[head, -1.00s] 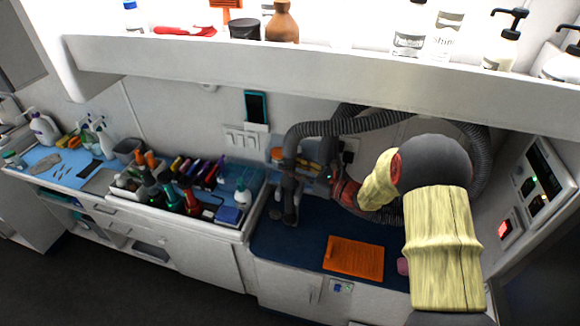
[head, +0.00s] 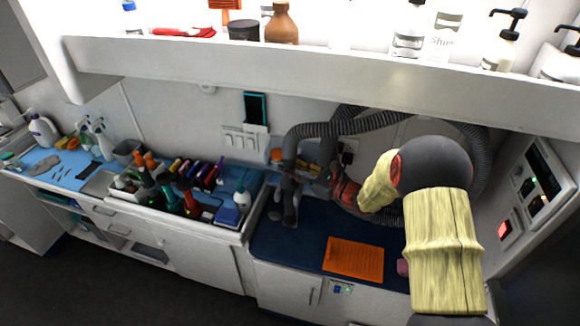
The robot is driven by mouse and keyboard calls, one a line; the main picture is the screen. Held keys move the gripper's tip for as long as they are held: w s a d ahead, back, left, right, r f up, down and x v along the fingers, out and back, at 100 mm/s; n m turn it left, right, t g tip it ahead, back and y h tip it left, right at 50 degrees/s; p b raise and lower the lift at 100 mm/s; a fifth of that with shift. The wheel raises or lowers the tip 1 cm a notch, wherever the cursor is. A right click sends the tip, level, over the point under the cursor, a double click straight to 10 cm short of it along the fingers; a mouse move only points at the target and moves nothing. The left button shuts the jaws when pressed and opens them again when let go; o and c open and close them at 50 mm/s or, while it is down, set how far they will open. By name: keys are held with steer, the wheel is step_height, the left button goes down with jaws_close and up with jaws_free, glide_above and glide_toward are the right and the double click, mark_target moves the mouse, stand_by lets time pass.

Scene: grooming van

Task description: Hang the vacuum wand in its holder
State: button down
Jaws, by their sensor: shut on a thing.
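The vacuum wand (head: 290,207) is dark grey and stands roughly upright at the left end of the blue counter, close to the back wall. A ribbed grey hose (head: 342,128) arches from its top to the right along the wall. My gripper (head: 302,178) comes in from the right at the wand's middle and is shut on it. The fingers are small, dark and partly lost against the wand. I cannot make out the wand's holder. My arm hides part of the counter and wall on the right.
An orange ribbed mat (head: 354,260) lies on the blue counter (head: 300,244). A tray of bottles and tools (head: 180,195) stands to the left. A long white shelf (head: 290,72) with bottles overhangs the counter. A control panel (head: 537,188) is on the right wall.

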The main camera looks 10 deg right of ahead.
steer(key=shift+f+b, duration=0.55)
steer(key=shift+f, duration=0.05)
steer(key=c, duration=1.4)
jaws_free()
steer(key=o, duration=0.4)
steer(key=shift+f, duration=0.1)
steer(key=o, duration=0.3)
steer(key=shift+o, duration=0.2)
steer(key=v, duration=1)
steer(key=shift+p, duration=0.4)
stand_by(0.4)
